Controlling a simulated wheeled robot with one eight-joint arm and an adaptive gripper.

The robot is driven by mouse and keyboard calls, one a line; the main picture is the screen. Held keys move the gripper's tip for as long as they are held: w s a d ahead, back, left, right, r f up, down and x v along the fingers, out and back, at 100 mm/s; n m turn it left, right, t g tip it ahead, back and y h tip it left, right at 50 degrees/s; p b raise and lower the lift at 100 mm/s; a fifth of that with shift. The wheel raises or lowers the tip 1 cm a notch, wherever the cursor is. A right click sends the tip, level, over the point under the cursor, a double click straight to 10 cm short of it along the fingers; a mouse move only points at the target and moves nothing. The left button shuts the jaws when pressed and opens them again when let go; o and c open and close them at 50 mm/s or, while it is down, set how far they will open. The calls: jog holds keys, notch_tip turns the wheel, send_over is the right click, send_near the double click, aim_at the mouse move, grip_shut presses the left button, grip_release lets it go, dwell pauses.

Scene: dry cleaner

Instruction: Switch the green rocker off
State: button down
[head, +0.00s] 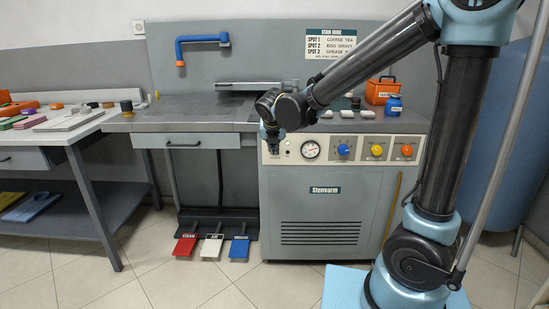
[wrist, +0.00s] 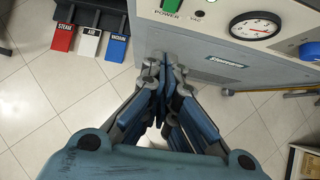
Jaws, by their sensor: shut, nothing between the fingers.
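The green rocker (wrist: 171,5) shows at the top edge of the wrist view, above the word POWER on the light control panel (wrist: 205,14). It is cut off by the frame, and I cannot tell which way it is tilted. In the head view my gripper (head: 272,146) hangs in front of the panel's left end and hides the rocker. In the wrist view my gripper (wrist: 165,62) is shut and empty, its fingertips below the rocker in the picture. I cannot tell whether it touches the panel.
Right of the rocker are a dial gauge (head: 310,149) and blue (head: 343,149), yellow (head: 377,150) and orange (head: 407,150) knobs. Red (head: 185,246), white (head: 212,246) and blue (head: 239,248) pedals stand on the floor. An orange toolbox (head: 381,92) and blue jar (head: 394,104) sit on top.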

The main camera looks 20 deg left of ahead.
jog(key=shift+f, duration=0.1)
jog(key=w+r+x, duration=0.1)
jog(key=w+x, duration=0.1)
jog(key=x, duration=1)
jog(key=shift+w+a, duration=0.3)
jog(key=shift+w, duration=0.05)
jog(key=shift+r, duration=0.1)
